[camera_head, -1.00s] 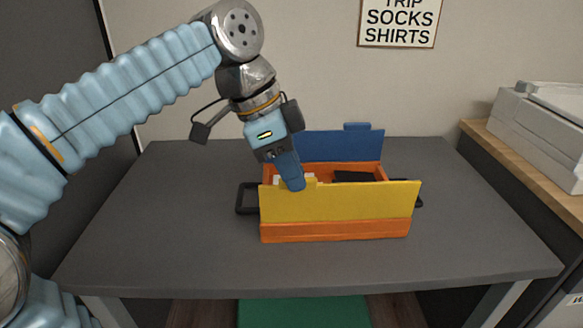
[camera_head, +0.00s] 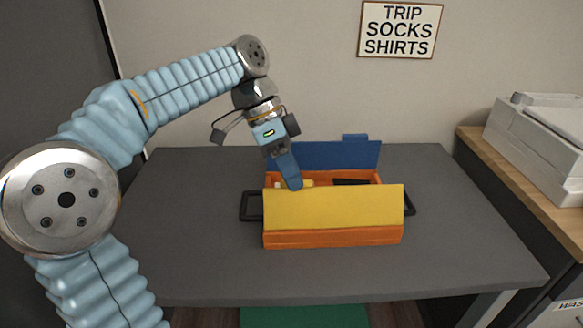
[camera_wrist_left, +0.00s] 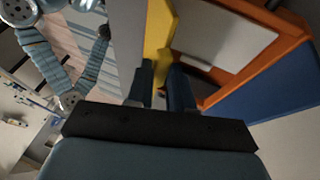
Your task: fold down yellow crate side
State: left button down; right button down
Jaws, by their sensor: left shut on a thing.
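The orange crate (camera_head: 333,238) stands on the grey table with its long front facing me. Its yellow side (camera_head: 335,208) rises along the front edge and seems tilted a little inward over the crate. The blue side (camera_head: 340,154) stands up at the back. My left gripper (camera_head: 294,184) is shut on the top edge of the yellow side, left of its middle. In the left wrist view the yellow side (camera_wrist_left: 158,30) runs up from between the fingers (camera_wrist_left: 163,88), and the blue side (camera_wrist_left: 275,90) lies to the right. The finger tips are partly hidden.
Black handles (camera_head: 250,206) stick out at the crate's ends. The grey table (camera_head: 470,240) is clear around the crate. A printer-like white device (camera_head: 540,140) stands on a wooden surface at right. A sign (camera_head: 400,30) hangs on the wall.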

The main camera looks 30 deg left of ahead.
pick_arm(q)
jog(key=w+f, duration=0.1)
jog(key=a+f, duration=0.1)
jog(key=w+f, duration=0.1)
jog(key=shift+w+a+f, duration=0.2)
jog(key=shift+w+a, duration=0.15)
jog(key=shift+a, duration=0.05)
jog(key=shift+w+a+f+b, duration=0.2)
jog(key=shift+w+f+b, duration=0.1)
jog(key=shift+f, duration=0.3)
jog(key=shift+w+a+f+b, duration=0.15)
jog(key=shift+w+f, duration=0.15)
jog(key=shift+f, duration=0.9)
jog(key=shift+a+f+b, duration=0.1)
jog(key=shift+f+b, duration=0.05)
jog(key=shift+b, duration=0.15)
jog(key=c, duration=1.1)
grip_release()
jog(key=shift+f, duration=0.1)
jog(key=p+v, duration=0.3)
jog(key=v, duration=1.2)
jog(key=shift+w, duration=0.1)
